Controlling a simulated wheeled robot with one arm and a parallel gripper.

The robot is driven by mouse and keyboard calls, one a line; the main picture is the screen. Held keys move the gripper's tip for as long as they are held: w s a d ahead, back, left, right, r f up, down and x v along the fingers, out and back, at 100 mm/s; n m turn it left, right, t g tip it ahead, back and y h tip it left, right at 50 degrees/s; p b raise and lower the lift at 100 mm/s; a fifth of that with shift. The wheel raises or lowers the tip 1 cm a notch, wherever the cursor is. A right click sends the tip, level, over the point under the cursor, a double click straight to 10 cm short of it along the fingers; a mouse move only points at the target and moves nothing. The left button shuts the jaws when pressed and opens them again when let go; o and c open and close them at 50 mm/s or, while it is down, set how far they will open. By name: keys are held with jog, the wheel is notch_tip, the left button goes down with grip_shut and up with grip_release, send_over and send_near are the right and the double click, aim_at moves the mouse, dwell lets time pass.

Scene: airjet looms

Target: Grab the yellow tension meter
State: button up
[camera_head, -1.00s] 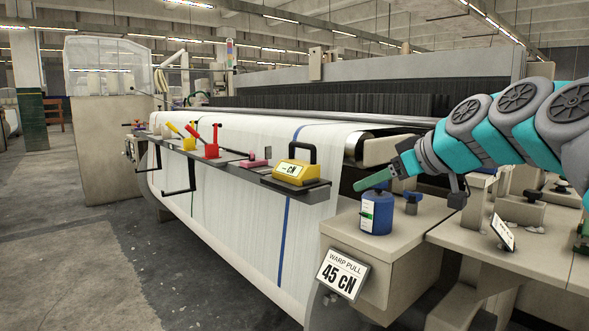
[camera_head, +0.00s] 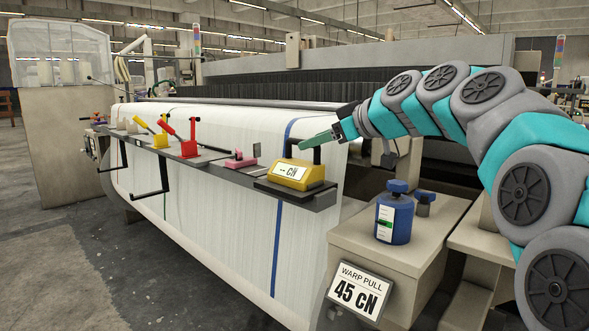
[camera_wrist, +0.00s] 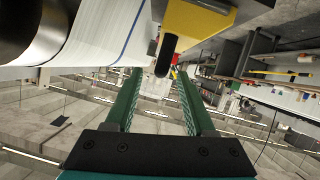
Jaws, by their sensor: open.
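The yellow tension meter (camera_head: 291,176) sits on the right end of the dark shelf along the loom front. It has a display reading "-- CN" and a black handle on top. In the wrist view its yellow body (camera_wrist: 205,22) is at the top, with the black handle (camera_wrist: 165,55) reaching down toward the gap between the fingers. My gripper (camera_head: 316,138) is at the handle's top in the head view, its green fingers partly covering the handle. In the wrist view my gripper (camera_wrist: 155,85) is open, with the handle near the fingertips and apart from both fingers.
The dark shelf (camera_head: 225,172) also holds a pink item (camera_head: 240,160), a red tool (camera_head: 189,145) and a yellow tool (camera_head: 160,138). A blue canister (camera_head: 394,220) stands on the beige ledge at right, above a "WARP PULL 45 CN" sign (camera_head: 358,291). White warp sheet hangs behind the shelf.

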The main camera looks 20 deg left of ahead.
aim_at(295, 162)
jog(key=p+x, duration=0.1)
jog(key=x, duration=0.4)
jog(key=shift+a+r, duration=0.15)
grip_shut()
dwell(1.3)
